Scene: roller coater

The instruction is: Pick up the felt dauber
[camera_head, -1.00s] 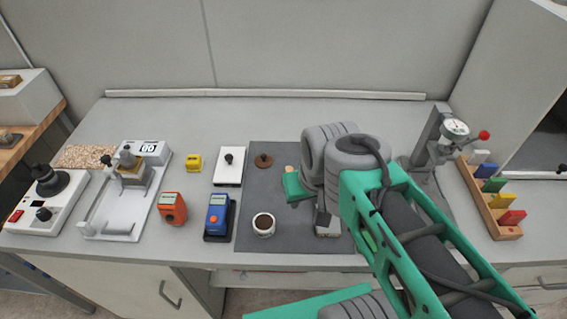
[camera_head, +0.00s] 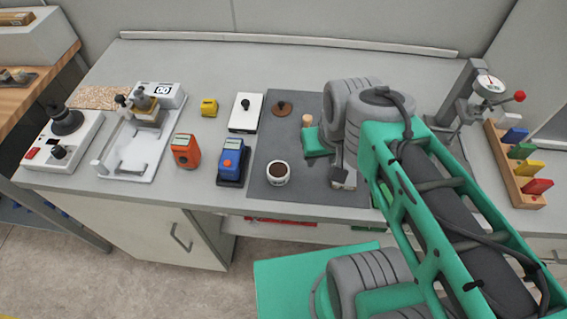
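Two things on the dark grey mat (camera_head: 262,150) may be the felt dauber, and I cannot tell which: a flat brown disc with a small dark knob (camera_head: 282,107), and a short pale wooden peg (camera_head: 307,120) farther right. The peg stands at the edge of a green part of my arm, which hides what is below it. My gripper (camera_head: 341,172) is low over the right part of the mat, below my grey wrist joints. It is right of and nearer than both the peg and the disc. Its fingertips are not clearly seen.
A white cup with dark content (camera_head: 277,173) stands on the mat's front part. Left are a blue device (camera_head: 231,160), an orange device (camera_head: 186,151), a white block (camera_head: 245,113) and a yellow block (camera_head: 209,107). A gauge stand (camera_head: 467,95) and a wooden rack (camera_head: 515,178) stand right.

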